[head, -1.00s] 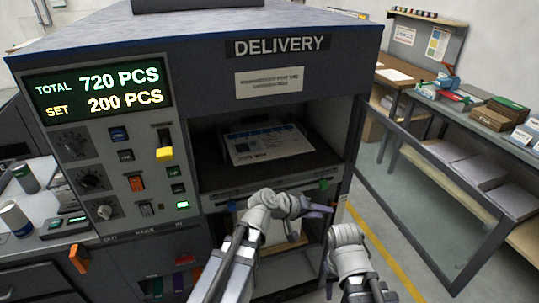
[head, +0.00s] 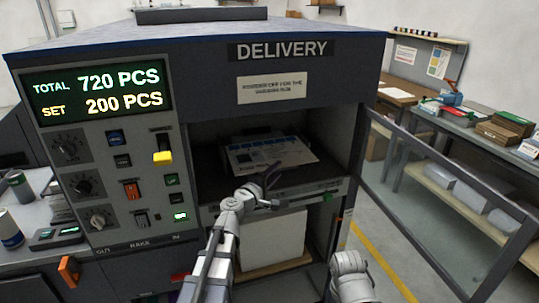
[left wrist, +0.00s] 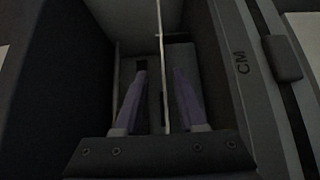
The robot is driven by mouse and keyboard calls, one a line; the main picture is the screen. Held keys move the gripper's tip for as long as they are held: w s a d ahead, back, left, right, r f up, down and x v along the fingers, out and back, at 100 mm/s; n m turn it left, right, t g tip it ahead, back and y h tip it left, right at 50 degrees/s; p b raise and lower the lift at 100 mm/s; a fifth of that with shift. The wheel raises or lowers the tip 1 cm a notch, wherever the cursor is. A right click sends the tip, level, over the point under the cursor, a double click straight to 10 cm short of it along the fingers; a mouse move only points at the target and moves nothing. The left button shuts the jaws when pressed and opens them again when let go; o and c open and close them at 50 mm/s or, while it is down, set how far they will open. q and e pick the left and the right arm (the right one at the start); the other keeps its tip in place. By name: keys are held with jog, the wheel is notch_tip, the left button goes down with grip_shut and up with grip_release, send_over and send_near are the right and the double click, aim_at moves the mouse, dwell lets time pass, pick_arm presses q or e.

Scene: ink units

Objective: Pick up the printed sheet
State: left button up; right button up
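The printed sheet (head: 290,153), white with blue blocks, lies in the dark delivery opening, its front edge towards me. My left gripper (head: 270,182) is just in front of and below that edge, pointing into the opening. In the left wrist view its two purple-grey fingers (left wrist: 158,95) stand apart. A thin pale edge runs between them; I cannot tell whether it is the sheet or part of the tray. I see no clear grip on the sheet. My right arm shows at the bottom of the head view, but its gripper is out of frame.
The delivery unit's control panel (head: 125,180) is left of the opening. A white block (head: 275,240) sits on the shelf below. A framed clear door (head: 440,190) stands open at the right. Benches with boxes (head: 505,130) are beyond it.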

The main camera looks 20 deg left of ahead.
aim_at(283, 165)
pick_arm(q)
jog(key=shift+f+x, duration=0.15)
jog(key=shift+x, duration=1.15)
jog(key=shift+f+x, duration=0.1)
jog(key=shift+x, duration=1.2)
jog(key=shift+a, duration=0.1)
grip_shut()
